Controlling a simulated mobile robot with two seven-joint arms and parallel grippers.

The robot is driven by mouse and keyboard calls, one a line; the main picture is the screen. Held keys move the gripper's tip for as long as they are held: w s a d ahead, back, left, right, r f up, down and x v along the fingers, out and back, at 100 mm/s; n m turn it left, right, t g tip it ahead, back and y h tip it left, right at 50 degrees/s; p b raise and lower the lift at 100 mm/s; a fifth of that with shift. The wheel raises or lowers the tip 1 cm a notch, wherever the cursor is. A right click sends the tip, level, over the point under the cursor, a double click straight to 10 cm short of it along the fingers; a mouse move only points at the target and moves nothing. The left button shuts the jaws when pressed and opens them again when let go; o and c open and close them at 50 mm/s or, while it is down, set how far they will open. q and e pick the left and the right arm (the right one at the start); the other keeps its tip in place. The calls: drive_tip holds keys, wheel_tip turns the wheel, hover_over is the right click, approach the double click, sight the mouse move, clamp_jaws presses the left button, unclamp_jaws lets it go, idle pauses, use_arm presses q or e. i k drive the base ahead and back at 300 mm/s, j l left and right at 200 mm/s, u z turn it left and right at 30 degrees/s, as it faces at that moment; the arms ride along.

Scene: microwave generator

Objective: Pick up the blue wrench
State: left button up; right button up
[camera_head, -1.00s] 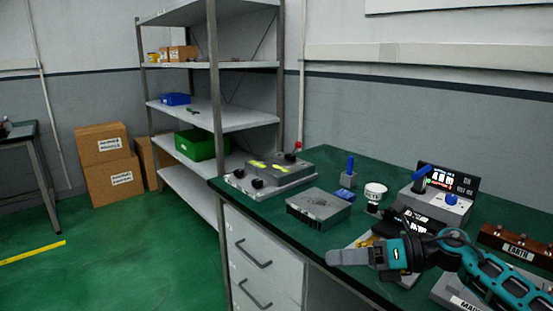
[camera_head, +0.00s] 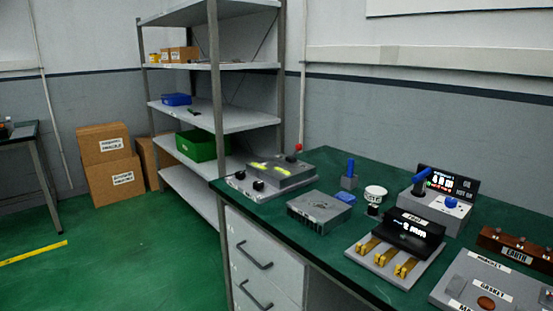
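I cannot make out a clear wrench shape in the head view. Blue things on the green bench are a small flat blue piece (camera_head: 345,197), an upright blue handle in a grey block (camera_head: 350,168), and a blue lever (camera_head: 421,175) on the grey control box. Neither gripper is in view.
The green bench top (camera_head: 330,163) carries a grey plate with black knobs (camera_head: 270,178), a finned grey block (camera_head: 319,211), a white cup (camera_head: 375,193), a unit with brass contacts (camera_head: 396,254) and a labelled grey tray (camera_head: 475,262). A metal shelf (camera_head: 225,119) stands behind.

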sight(419, 191)
drive_tip(key=z, duration=1.7)
drive_tip(key=i, duration=0.5)
drive_tip(key=k+j+z, duration=0.1)
drive_tip(key=j+z, duration=0.15)
drive_tip(key=j, duration=0.15)
drive_tip(key=k+j+z, duration=0.1)
drive_tip(key=j+z, duration=0.2)
drive_tip(key=k+j+z, duration=0.25)
drive_tip(key=j, duration=0.25)
drive_tip(key=i, duration=0.1)
